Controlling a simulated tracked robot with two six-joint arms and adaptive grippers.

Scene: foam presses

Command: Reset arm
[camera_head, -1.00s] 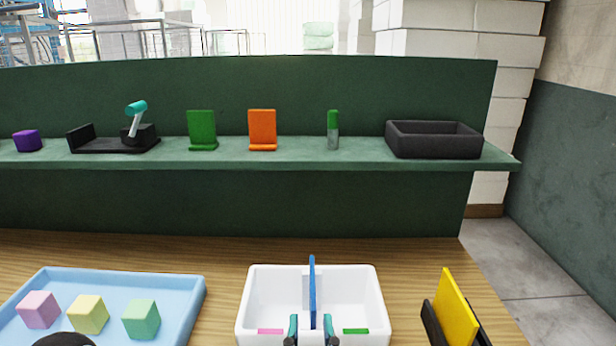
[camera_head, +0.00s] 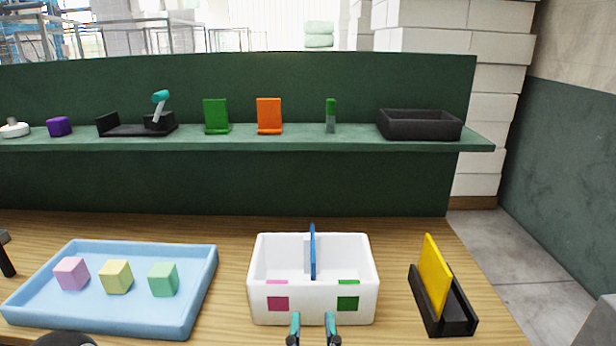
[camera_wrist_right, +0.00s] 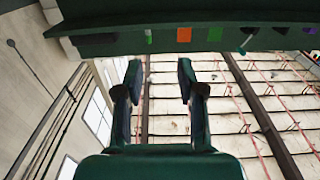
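My right gripper (camera_head: 313,329) is at the bottom middle of the head view, in front of the white box. Its two teal-tipped fingers stand apart with nothing between them. The right wrist view shows the same open, empty gripper (camera_wrist_right: 160,77), with the ceiling and window area behind it. My left gripper does not show; a dark rounded shape at the bottom left edge of the head view may be part of my left arm.
The white box (camera_head: 261,303) with a blue divider (camera_head: 313,253) stands on the wooden table. A blue tray (camera_head: 196,310) with three cubes is left, a black holder (camera_head: 459,321) with a yellow plate (camera_head: 434,274) right. A green shelf (camera_head: 300,143) holds several items behind.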

